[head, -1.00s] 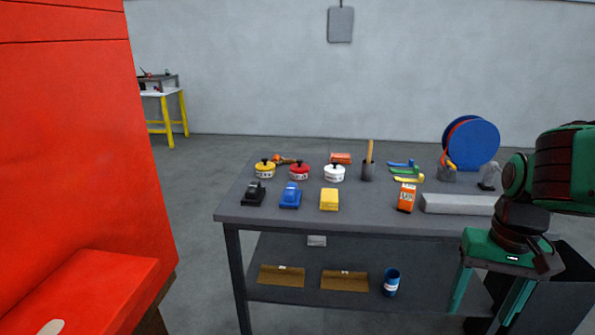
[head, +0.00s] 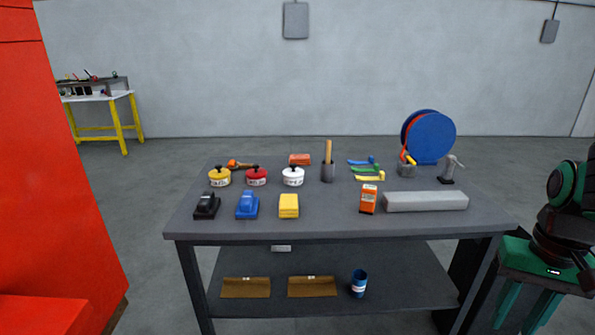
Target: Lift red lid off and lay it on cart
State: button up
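A small pot with a red lid (head: 257,173) and a dark knob stands on the grey cart (head: 330,222), between a yellow-lidded pot (head: 219,177) and a white-lidded pot (head: 293,175). Its lid sits on it. My gripper (head: 550,264) is at the right edge of the head view, green, to the right of the cart and well away from the pots.
Black (head: 207,205) and blue (head: 247,204) sanding blocks and a yellow block (head: 289,206) stand in front of the pots. A grey bar (head: 426,201) and orange box (head: 368,199) lie to the right. A red train nose (head: 70,170) fills the left. Bare cart top shows along the front.

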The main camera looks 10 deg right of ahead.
aim_at(255, 172)
jog(key=z, duration=0.8)
jog(key=k, duration=0.95)
jog(key=u, duration=0.7)
jog(key=i, duration=1.9)
